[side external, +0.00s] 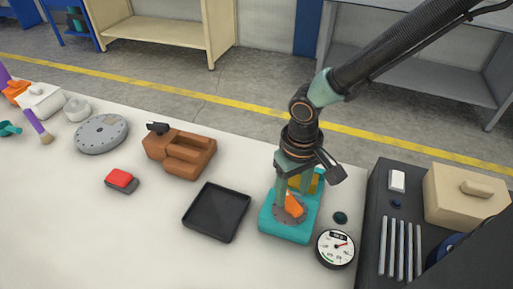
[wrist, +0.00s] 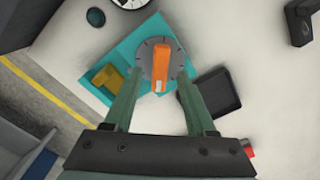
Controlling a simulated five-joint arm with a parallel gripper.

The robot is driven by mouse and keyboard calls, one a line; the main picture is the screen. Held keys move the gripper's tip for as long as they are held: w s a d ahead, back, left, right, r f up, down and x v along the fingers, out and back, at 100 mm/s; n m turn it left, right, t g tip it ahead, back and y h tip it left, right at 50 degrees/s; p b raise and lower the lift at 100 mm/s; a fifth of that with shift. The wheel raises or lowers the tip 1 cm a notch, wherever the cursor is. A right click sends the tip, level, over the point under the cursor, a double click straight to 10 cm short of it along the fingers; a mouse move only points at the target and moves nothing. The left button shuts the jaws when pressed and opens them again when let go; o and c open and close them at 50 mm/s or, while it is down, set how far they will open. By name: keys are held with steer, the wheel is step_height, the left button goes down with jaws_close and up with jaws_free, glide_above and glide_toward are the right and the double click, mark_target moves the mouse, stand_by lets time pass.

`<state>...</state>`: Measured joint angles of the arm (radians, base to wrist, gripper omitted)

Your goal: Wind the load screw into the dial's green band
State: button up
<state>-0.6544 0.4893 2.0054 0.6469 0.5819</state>
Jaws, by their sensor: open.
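The load screw's orange handle (side external: 293,204) sits on a grey marked disc on the teal base (side external: 277,231). It shows in the wrist view too (wrist: 161,68), lying nearly lengthwise between my fingers. My gripper (side external: 291,200) is open above the disc, with one finger on each side of the handle (wrist: 160,78) and gaps visible on both sides. The round dial (side external: 336,249) stands beside the base, with a white face, a red needle pointing to the upper right and a green band at the lower left. Only part of the dial (wrist: 131,3) shows in the wrist view.
A mustard block (wrist: 118,80) stands on the teal base. An empty black tray (side external: 216,212) lies left of the base, and a dark green knob (side external: 340,218) lies near the dial. A dark rack with metal rods (side external: 400,250) stands at right. The table's front left is clear.

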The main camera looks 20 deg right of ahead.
mark_target(292, 199)
step_height(292, 199, up, 10)
stand_by(0.3)
steer(key=s+d+r+t, duration=0.1)
steer(key=d+r, duration=0.4)
steer(key=d, duration=0.6)
steer(key=s+d+r+t, duration=0.1)
steer(key=d+r+t, duration=0.3)
steer(key=d, duration=0.8)
step_height(292, 199, up, 2)
steer(key=shift+d+m+t, duration=0.2)
steer(key=shift+m+t, duration=0.1)
steer(key=shift+m, duration=0.1)
